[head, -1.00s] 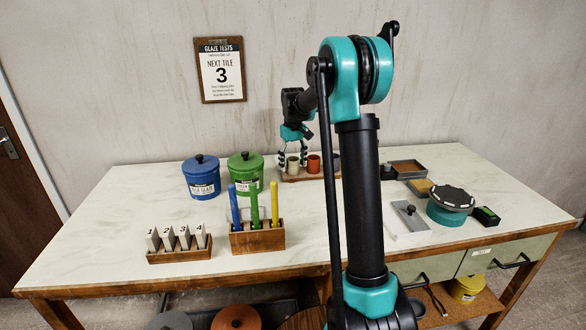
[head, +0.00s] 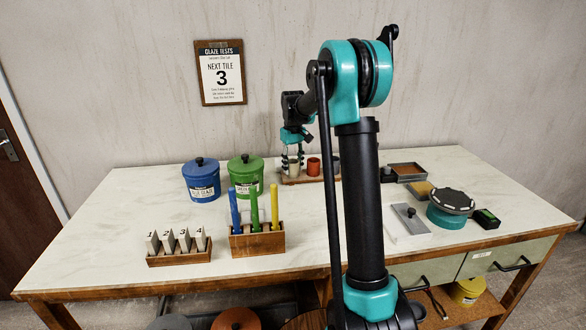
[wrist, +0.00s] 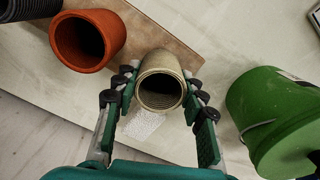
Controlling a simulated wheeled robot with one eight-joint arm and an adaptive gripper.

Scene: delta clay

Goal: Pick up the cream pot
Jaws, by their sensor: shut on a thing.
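The cream pot (wrist: 160,82) is a small open-topped cylinder, seen from above in the wrist view between my two fingers. My gripper (wrist: 160,98) is shut on it, with a finger pad on each side. In the head view my gripper (head: 293,155) is at the back of the table, and the cream pot (head: 293,166) shows small between the fingers, at the left end of a wooden board (head: 320,179). I cannot tell whether its base touches the board.
An orange pot (wrist: 88,40) stands close beside the cream pot, with a dark pot (wrist: 25,8) beyond it. A green lidded bucket (wrist: 270,110) stands on the other side. A blue bucket (head: 202,182), a brush rack (head: 257,240) and numbered tiles (head: 178,242) are nearer the front.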

